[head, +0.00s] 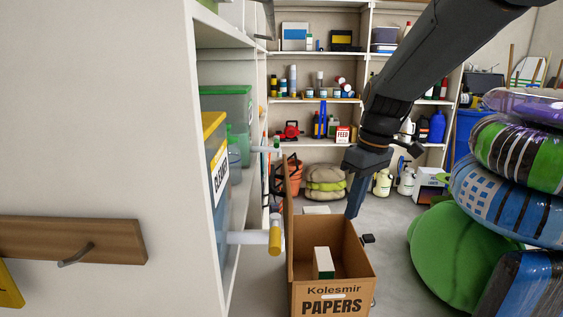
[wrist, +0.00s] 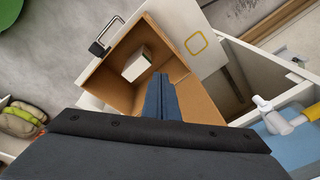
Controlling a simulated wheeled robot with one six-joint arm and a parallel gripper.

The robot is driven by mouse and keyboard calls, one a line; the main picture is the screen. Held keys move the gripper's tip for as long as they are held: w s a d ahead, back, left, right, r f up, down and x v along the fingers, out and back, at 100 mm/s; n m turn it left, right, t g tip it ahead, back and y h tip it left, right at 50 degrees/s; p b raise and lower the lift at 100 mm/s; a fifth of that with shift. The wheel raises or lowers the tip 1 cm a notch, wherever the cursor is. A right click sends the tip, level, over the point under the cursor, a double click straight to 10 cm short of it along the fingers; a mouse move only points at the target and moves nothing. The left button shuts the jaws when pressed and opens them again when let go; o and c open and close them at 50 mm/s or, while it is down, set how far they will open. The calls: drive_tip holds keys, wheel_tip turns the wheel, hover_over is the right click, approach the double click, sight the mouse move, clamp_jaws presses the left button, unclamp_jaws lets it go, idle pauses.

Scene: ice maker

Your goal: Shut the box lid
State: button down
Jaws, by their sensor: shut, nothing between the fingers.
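The brown cardboard box (head: 335,299), marked "Kolesmir PAPERS", stands open at the lower middle of the head view. Its lid (head: 288,195) stands up at the left side, seen nearly edge-on. A small white carton (head: 323,263) lies inside, and it also shows in the wrist view (wrist: 137,64). My gripper (head: 353,212) is shut and empty, pointing down at the box's far right corner in the head view. In the wrist view my gripper (wrist: 160,78) shows in front of the box opening and a tan panel (wrist: 203,103); I cannot tell if they touch.
Stacked inflatables (head: 520,190) fill the right. Loaded shelves line the back. Grey floor is open right of the box.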

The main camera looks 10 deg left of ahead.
drive_tip(key=w+a+r+n+g+y+p, duration=0.1)
drive_tip(key=w+a+r+n+y+p, duration=0.2)
drive_tip(key=a+r+n, duration=1.05)
drive_tip(key=m+h+p, duration=0.1)
drive_tip(key=m+p, duration=0.2)
hover_over(273, 185)
drive_tip(key=a, duration=0.1)
wheel_tip(273, 185, down, 7)
drive_tip(key=shift+s+f, duration=0.25)
drive_tip(key=shift+f, duration=0.25)
drive_tip(key=d, duration=0.1)
drive_tip(key=d+p, duration=0.1)
drive_tip(key=shift+w+d+r, duration=0.1)
drive_tip(key=shift+w+d, duration=0.2)
drive_tip(key=shift+w+d+p, duration=0.15)
drive_tip(key=shift+d+p, duration=0.25)
drive_tip(key=shift+d, duration=0.05)
